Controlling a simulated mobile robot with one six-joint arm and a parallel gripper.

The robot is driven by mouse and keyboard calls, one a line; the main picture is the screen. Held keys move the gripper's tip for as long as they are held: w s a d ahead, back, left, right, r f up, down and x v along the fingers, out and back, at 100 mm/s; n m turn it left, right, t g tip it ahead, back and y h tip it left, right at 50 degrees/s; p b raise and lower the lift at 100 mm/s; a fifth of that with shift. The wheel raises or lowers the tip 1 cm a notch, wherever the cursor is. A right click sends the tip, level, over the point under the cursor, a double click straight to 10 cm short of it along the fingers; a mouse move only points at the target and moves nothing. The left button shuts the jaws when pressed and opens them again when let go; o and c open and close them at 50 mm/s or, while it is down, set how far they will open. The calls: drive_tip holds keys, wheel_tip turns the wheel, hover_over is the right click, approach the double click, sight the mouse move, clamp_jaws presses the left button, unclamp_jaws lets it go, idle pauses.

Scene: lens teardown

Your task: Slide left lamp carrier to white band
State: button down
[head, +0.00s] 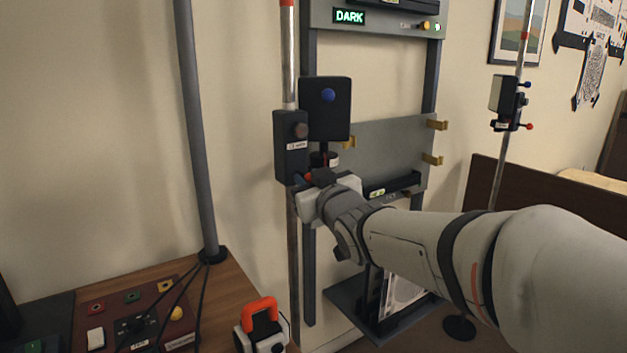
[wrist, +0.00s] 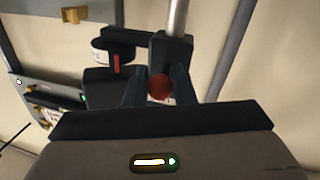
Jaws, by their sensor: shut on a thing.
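The left lamp carrier (head: 291,147) is a black block on the left upright rod (head: 289,60). Its dark lamp box (head: 325,108) with a blue knob sits beside it on the right. A red knob (wrist: 160,87) on the carrier lies between the fingers of my gripper (wrist: 158,80) in the wrist view. My gripper (head: 312,179) is shut on this knob at the carrier's lower end. A pale ring (head: 289,105) shows on the rod just above the carrier; I cannot tell surely whether it is the white band. A red band (head: 287,3) is near the rod's top.
A grey panel (head: 385,140) with brass clips stands right of the carrier, under a display reading DARK (head: 350,16). Another lamp carrier (head: 507,104) is on the right rod. A grey pole (head: 197,120) and control box (head: 135,318) are at left.

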drive_tip(key=c, duration=1.3)
unclamp_jaws()
drive_tip(key=shift+o, duration=0.2)
drive_tip(key=v, duration=0.8)
drive_tip(key=shift+p, duration=0.45)
drive_tip(key=shift+w+d, duration=0.1)
drive_tip(key=shift+w, duration=0.05)
drive_tip(key=s+d+f+m+g+h+p, duration=0.35)
drive_tip(key=d+g+h+p, duration=0.25)
drive_tip(key=d+p, duration=0.4)
drive_tip(key=s+d+f+m+g+h+p, duration=0.1)
drive_tip(key=s+d+m+g+p, duration=0.2)
drive_tip(key=s+g+p, duration=0.5)
drive_tip(key=s, duration=0.7)
drive_tip(key=shift+s+d, duration=0.25)
drive_tip(key=shift+s, duration=0.05)
